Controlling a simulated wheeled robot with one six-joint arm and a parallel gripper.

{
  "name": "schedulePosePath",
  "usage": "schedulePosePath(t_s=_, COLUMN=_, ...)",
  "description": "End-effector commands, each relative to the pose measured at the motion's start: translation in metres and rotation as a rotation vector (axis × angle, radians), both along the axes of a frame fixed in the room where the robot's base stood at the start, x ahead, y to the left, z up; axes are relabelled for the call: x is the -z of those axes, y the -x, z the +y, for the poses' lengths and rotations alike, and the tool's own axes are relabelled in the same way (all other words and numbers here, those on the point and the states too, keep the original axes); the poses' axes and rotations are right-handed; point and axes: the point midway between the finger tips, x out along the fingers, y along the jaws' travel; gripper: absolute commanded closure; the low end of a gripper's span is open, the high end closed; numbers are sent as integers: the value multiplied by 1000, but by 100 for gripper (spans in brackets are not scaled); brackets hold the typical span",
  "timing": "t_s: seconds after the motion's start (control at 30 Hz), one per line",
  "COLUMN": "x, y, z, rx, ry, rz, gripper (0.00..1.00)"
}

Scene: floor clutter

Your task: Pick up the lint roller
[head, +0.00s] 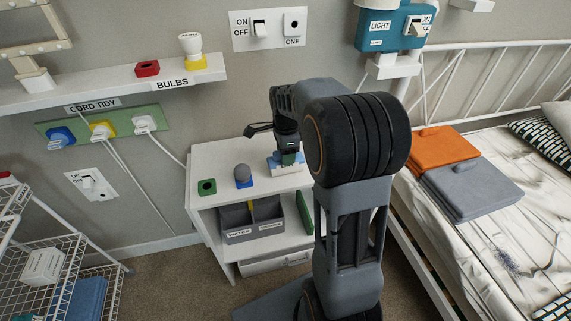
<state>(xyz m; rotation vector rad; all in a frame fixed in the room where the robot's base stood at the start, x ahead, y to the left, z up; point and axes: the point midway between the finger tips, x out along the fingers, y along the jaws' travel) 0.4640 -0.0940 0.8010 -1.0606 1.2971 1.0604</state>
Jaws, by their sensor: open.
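My gripper (287,158) hangs pointing down over the top of the white cabinet (226,170), toward its back right. Its fingers are small and partly hidden by my arm; it is open. A small white and blue object (273,165) sits on the cabinet top right at the fingertips. It may be the lint roller, but it is too small and covered to be sure. I cannot tell whether the fingers touch it. No other thing in view is clearly a lint roller.
A grey-topped blue socket (243,176) and a green socket (207,187) stand left on the cabinet top. Grey bins (237,224) sit below. The bed (455,240) with folded cloths is at right, a wire rack (45,250) at left, a bulb shelf (110,87) above.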

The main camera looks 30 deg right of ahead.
Motion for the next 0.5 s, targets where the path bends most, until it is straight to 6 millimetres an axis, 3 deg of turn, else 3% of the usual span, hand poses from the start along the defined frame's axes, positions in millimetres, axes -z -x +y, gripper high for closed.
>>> schedulePosePath(t_s=0.2, x=0, y=0, z=0, rx=0, ry=0, rz=0, gripper=52)
schedulePosePath(t_s=0.5, x=0, y=0, z=0, rx=0, ry=0, rz=0, gripper=81)
